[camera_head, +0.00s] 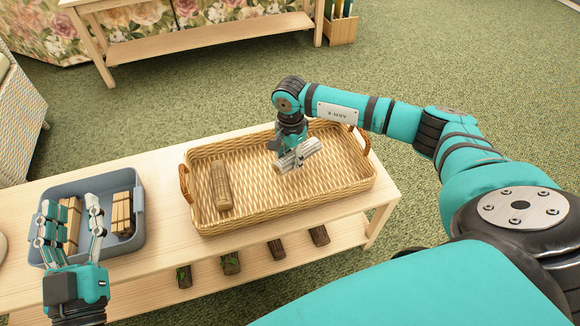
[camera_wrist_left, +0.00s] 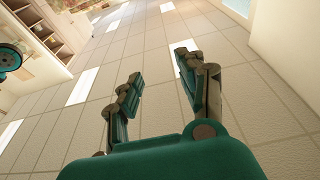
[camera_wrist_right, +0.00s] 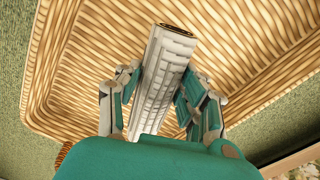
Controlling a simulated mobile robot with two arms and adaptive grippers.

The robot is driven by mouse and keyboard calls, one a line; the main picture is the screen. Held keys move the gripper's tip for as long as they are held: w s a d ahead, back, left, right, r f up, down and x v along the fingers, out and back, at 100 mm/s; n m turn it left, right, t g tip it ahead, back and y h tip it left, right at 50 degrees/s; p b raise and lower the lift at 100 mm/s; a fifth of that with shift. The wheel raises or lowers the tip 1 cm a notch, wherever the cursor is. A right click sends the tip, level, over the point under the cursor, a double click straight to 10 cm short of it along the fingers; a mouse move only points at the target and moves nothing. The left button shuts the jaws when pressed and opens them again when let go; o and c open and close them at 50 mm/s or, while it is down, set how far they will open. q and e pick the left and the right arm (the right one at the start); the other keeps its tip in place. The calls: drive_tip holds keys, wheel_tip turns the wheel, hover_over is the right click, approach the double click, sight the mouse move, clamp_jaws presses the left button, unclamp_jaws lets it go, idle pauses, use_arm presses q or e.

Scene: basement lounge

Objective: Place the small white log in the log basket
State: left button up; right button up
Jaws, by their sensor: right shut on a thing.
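The small white log (camera_head: 299,154) is pale, like birch, and sits between the fingers of my right gripper (camera_head: 291,155). In the right wrist view the log (camera_wrist_right: 165,75) lies lengthwise between the fingers of the right gripper (camera_wrist_right: 160,95), which is shut on it. The log basket (camera_head: 245,157) is a wide, shallow wicker tray with brown handles on the wooden table. The log is over the inside of the basket, right of its middle; I cannot tell whether it touches the bottom. My left gripper (camera_head: 70,225) is open and empty, raised at the left; its fingers also show in the left wrist view (camera_wrist_left: 160,95).
A brown log (camera_head: 221,186) lies in the basket's left part. A blue-grey bin (camera_head: 138,187) with wooden pieces stands left of the basket. Several dark logs (camera_head: 276,249) lie on the lower shelf. A wooden bench (camera_head: 200,42) stands behind, across green carpet.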

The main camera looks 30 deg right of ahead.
wheel_tip(320, 180, down, 3)
drive_tip(key=shift+f+b, duration=0.2)
drive_tip(key=shift+b, duration=0.25)
use_arm(q)
drive_tip(key=r+t, duration=0.1)
drive_tip(key=s+r+t, duration=0.1)
drive_tip(key=r, duration=0.1)
drive_tip(key=r+h, duration=0.1)
drive_tip(key=shift+s+d+r+t, duration=0.1)
drive_tip(key=shift+s+r+t, duration=0.05)
drive_tip(key=shift+s+t, duration=0.25)
drive_tip(key=shift+r, duration=0.1)
use_arm(e)
drive_tip(key=shift+f, duration=0.15)
drive_tip(key=o, duration=1.3)
drive_tip(key=shift+c, duration=0.2)
use_arm(q)
drive_tip(key=shift+s+r+t, duration=0.15)
drive_tip(key=shift+r+t, duration=0.05)
drive_tip(key=shift+t, duration=0.1)
